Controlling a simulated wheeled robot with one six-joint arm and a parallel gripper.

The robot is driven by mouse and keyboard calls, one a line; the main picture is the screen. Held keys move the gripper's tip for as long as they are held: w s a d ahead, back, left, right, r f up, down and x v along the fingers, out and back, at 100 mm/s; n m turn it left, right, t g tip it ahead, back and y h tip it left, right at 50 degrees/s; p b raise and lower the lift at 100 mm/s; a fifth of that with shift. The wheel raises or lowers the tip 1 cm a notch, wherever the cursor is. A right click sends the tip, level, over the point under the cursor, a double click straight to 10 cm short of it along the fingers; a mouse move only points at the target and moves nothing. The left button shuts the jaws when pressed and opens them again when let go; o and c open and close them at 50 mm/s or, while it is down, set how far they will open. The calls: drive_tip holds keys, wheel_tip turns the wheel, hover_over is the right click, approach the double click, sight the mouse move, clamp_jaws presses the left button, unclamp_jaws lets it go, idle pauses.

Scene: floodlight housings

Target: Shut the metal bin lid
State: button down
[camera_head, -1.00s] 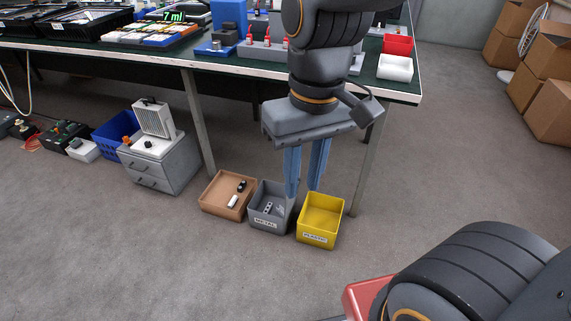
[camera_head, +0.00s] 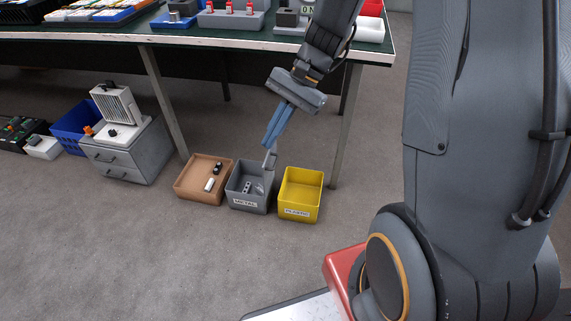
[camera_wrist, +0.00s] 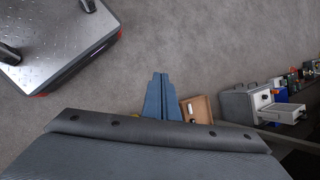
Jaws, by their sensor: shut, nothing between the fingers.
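The grey metal bin (camera_head: 246,208), labelled METAL, stands on the floor between a brown tray and a yellow bin. Its top is open, and small metal parts show inside. A narrow light grey piece (camera_head: 270,159) stands up at its back right; I cannot tell whether it is the lid. My gripper (camera_head: 267,143) has its blue fingers shut and empty, pointing down and left, with the tips by the top of that piece. Whether they touch is unclear. In the wrist view the closed fingers (camera_wrist: 160,76) show, and the metal bin is hidden.
The yellow PLASTIC bin (camera_head: 299,207) stands close on the right, and the brown tray (camera_head: 190,193) close on the left. A grey drawer cabinet (camera_head: 135,155) is further left. The table (camera_head: 220,40) and its leg (camera_head: 345,125) stand behind. The floor in front is clear.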

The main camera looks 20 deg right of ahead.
drive_tip(key=w+d+f+m+t+y+b, duration=0.1)
drive_tip(key=w+d+f+m+t, duration=0.3)
drive_tip(key=d+f, duration=0.4)
drive_tip(key=w+d+f+m+t+y+b, duration=0.1)
drive_tip(key=w+d+f+m, duration=0.4)
drive_tip(key=f, duration=0.5)
drive_tip(key=w+d+f+m+t+y+b, duration=0.1)
drive_tip(key=w+d+f+m+t+b, duration=0.15)
drive_tip(key=d+f+m, duration=0.55)
drive_tip(key=n+b, duration=0.2)
approach(275, 166)
drive_tip(key=w+a+f, duration=0.2)
drive_tip(key=w+f, duration=0.2)
drive_tip(key=f, duration=0.1)
drive_tip(key=shift+a, duration=0.4)
drive_tip(key=shift+r, duration=0.15)
